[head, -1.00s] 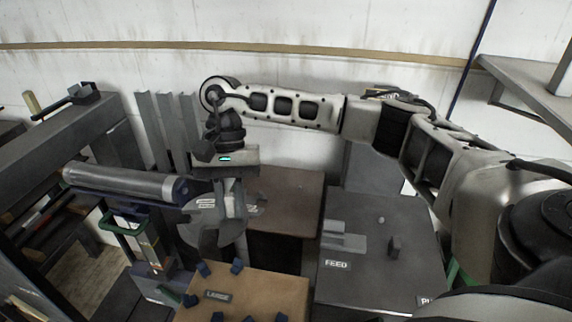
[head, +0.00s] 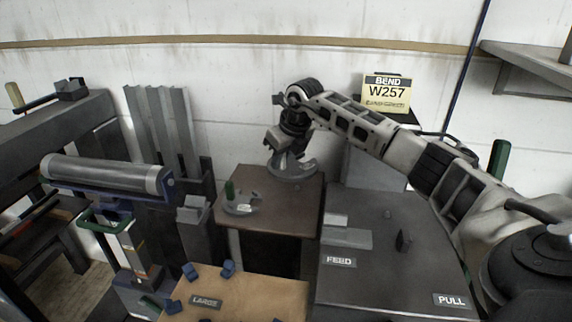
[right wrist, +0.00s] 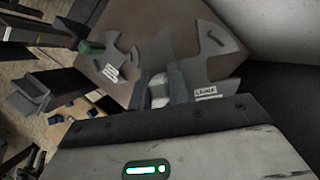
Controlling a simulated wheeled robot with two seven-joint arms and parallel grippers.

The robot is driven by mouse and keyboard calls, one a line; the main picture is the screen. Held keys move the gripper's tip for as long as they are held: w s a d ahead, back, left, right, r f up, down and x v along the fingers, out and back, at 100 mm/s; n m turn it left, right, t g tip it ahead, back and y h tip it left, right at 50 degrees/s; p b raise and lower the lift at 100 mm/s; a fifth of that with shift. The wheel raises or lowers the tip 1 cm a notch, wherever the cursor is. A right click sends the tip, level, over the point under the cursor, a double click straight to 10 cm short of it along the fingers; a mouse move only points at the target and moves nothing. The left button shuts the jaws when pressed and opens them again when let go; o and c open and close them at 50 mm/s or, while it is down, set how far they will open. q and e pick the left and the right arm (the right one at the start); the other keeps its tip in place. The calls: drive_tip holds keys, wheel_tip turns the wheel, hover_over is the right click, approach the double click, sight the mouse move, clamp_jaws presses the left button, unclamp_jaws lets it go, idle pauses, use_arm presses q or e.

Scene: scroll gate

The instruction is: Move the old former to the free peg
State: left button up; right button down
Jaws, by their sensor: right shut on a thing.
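My right gripper (head: 285,157) is shut on a grey, notched former (head: 292,170) at the back right of a brown table (head: 268,215). In the right wrist view the fingers (right wrist: 164,85) grip a pale part beside this former (right wrist: 212,55), and a small label reading LARGE shows near it. Whether the former touches the table is unclear. A second grey former (head: 241,208) with a white label lies at the table's left, with a green upright piece (head: 229,189) beside it. No bare peg can be made out. My left gripper is out of view.
A grey bench (head: 400,275) with FEED and PULL labels stands to the right. A tan board (head: 250,293) marked LARGE, with several blue blocks, is in front. A roller stand (head: 105,175) is at left. A sign (head: 386,92) reads BEND W257. The wall is close behind.

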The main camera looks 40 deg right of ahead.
sight(287, 167)
drive_tip(key=shift+w+d+m+h, duration=0.15)
drive_tip(key=shift+d+m+h, duration=0.25)
drive_tip(key=shift+d+m, duration=0.5)
drive_tip(key=shift+f+b, duration=0.4)
drive_tip(key=shift+b, duration=0.1)
wheel_tip(287, 167, down, 4)
drive_tip(key=b, duration=0.3)
drive_tip(key=shift+r, duration=0.1)
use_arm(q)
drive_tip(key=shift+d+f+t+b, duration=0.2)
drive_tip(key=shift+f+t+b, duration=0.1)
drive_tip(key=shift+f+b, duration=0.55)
use_arm(e)
drive_tip(key=shift+f, duration=1.1)
use_arm(q)
drive_tip(key=shift+p, duration=0.35)
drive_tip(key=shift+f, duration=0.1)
use_arm(e)
drive_tip(key=shift+f, duration=0.2)
